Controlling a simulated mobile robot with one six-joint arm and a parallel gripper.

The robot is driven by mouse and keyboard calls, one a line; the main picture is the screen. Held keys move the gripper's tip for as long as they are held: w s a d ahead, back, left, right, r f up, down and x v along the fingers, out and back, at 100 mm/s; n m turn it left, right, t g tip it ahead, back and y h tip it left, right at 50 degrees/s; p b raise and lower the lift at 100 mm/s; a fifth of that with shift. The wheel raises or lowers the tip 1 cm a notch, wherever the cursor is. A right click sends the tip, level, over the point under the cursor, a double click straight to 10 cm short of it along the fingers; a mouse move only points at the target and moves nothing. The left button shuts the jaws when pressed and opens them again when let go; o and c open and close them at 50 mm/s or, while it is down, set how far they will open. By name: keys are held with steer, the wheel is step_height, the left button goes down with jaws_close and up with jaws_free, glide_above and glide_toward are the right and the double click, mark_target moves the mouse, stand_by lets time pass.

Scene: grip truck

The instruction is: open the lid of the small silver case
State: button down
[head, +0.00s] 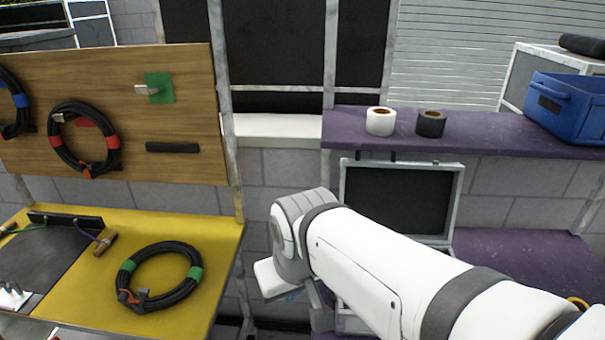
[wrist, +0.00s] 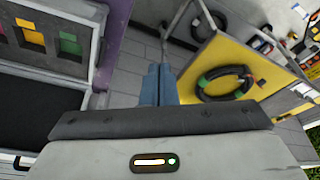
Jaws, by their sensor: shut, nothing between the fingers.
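The small silver case stands on the lower purple shelf, with its lid (head: 398,200) raised upright and its dark lining showing. My arm covers much of the case's body in the head view. In the wrist view the case (wrist: 68,62) fills the left side, with coloured pieces in its slots and the dark lid lining (wrist: 40,112) below them. My gripper (wrist: 158,72) has its blue fingers together and empty. It is to the right of the case, over the grey floor and apart from the case.
A yellow table (head: 215,240) with a coiled black cable (head: 160,282) stands at left. The upper purple shelf (head: 480,132) holds a white tape roll (head: 380,122), a black tape roll (head: 430,124) and a blue bin (head: 568,108). Floor shows between table and shelves.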

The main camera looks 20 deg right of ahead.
steer(key=w+d+n+g+h+b, duration=0.1)
steer(key=w+d+g+h+b, duration=0.2)
steer(key=w+d, duration=0.6)
steer(key=w+d+n+g+h+b, duration=0.1)
steer(key=w+d+h+b, duration=0.35)
steer(key=w, duration=0.85)
steer(key=w+d+f+g+h+b, duration=0.1)
steer(key=w+d+f+h, duration=0.15)
steer(key=w, duration=0.35)
steer(key=w+d+f+m+g+h+b, duration=0.1)
steer(key=w+d+f+h, duration=0.1)
steer(key=w+f+h, duration=0.3)
steer(key=w+d+g+h+b, duration=0.1)
steer(key=w+d+h, duration=0.15)
steer(key=w, duration=0.45)
steer(key=p+x, duration=0.2)
steer(key=x, duration=0.8)
steer(key=shift+y, duration=0.45)
steer(key=s+a, duration=0.1)
steer(key=s+a+p, duration=0.1)
steer(key=s, duration=0.1)
steer(key=shift+s, duration=0.3)
steer(key=shift+r, duration=0.1)
